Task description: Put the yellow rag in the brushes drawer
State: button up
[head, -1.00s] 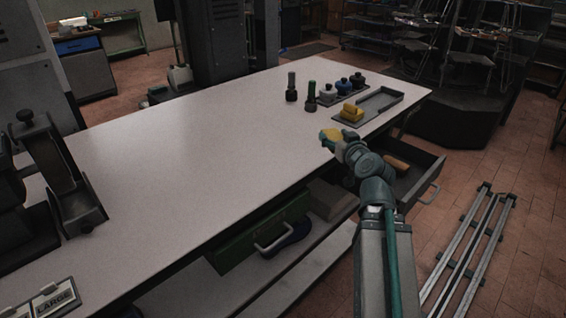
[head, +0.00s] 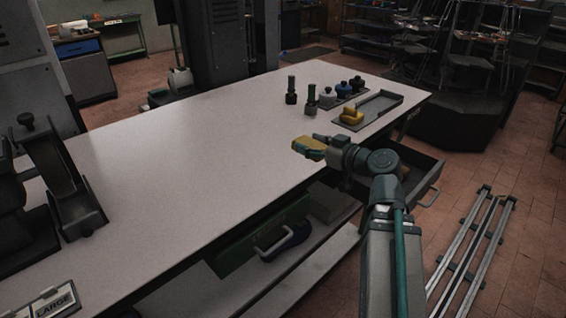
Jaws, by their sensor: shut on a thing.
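My gripper (head: 316,147) is shut on a yellow rag (head: 309,154), whose yellow shows between the fingers. It holds the rag over the front edge of the white bench, in the picture's middle. A dark drawer (head: 432,171) with a metal handle stands pulled out from the bench at the right, behind and beside my arm. A brown wooden piece, perhaps a brush handle, shows inside; my arm hides most of the interior. No drawer label is readable.
A grey tray (head: 392,98) on the bench has a yellow item (head: 351,115) at its near end. Dark bottles (head: 311,98) stand beside it. A green drawer (head: 236,247) sits under the bench front. A dark machine (head: 62,180) stands left. The middle bench top is clear.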

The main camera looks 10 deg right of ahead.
jog(key=w+a+f, duration=0.1)
jog(key=w, duration=0.1)
jog(key=w+a+f+p, duration=0.1)
jog(key=w, duration=0.2)
jog(key=w+a+f+p, duration=0.1)
jog(key=w, duration=0.2)
jog(key=shift+a+f, duration=0.1)
jog(key=shift+f, duration=0.15)
jog(key=p, duration=0.1)
send_over(283, 165)
jog(key=s, duration=0.2)
jog(key=f, duration=0.4)
jog(key=shift+w+d+f, duration=0.2)
jog(key=shift+w+d, duration=0.05)
jog(key=shift+d, duration=0.05)
jog(key=shift+w+a+f, duration=0.25)
jog(key=shift+w+f, duration=0.35)
jog(key=shift+f, duration=1.65)
jog(key=shift+f+b, duration=0.15)
jog(key=shift+b, duration=0.3)
jog(key=o, duration=1.2)
jog(key=shift+c, duration=0.2)
jog(key=shift+r+p, duration=0.2)
jog(key=shift+p, duration=0.75)
jog(key=b+v, duration=0.2)
jog(key=v, duration=0.3)
jog(key=b+v, duration=0.2)
jog(key=v, duration=0.3)
jog(key=shift+s+f, duration=0.2)
jog(key=shift+s, duration=0.15)
